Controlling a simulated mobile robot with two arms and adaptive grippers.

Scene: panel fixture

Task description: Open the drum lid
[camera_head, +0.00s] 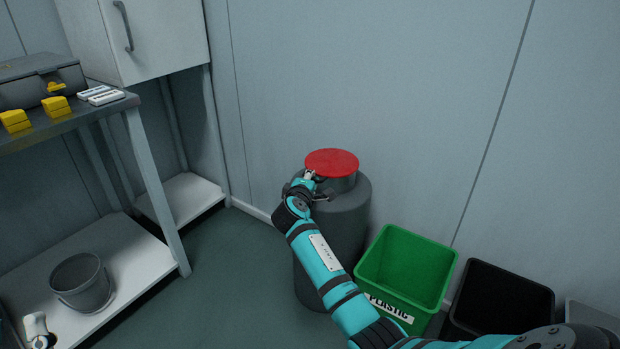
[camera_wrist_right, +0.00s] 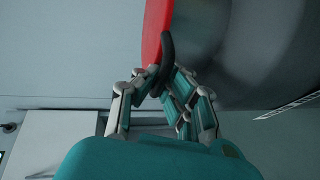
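The grey drum (camera_head: 333,240) stands on the floor by the wall, with its round red lid (camera_head: 332,161) lying flat on top. In the right wrist view the lid's red edge (camera_wrist_right: 157,30) shows beside a curved dark handle (camera_wrist_right: 167,58). My right gripper (camera_head: 309,180) is at the lid's near left edge. In the wrist view its fingers (camera_wrist_right: 164,82) come together on the dark handle, and it looks shut on it.
A green plastic bin (camera_head: 408,265) and a black bin (camera_head: 500,300) stand right of the drum. A shelf table (camera_head: 110,113) with yellow blocks and a grey case is at the left. A grey bucket (camera_head: 82,284) sits on its lower shelf. Floor left of the drum is clear.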

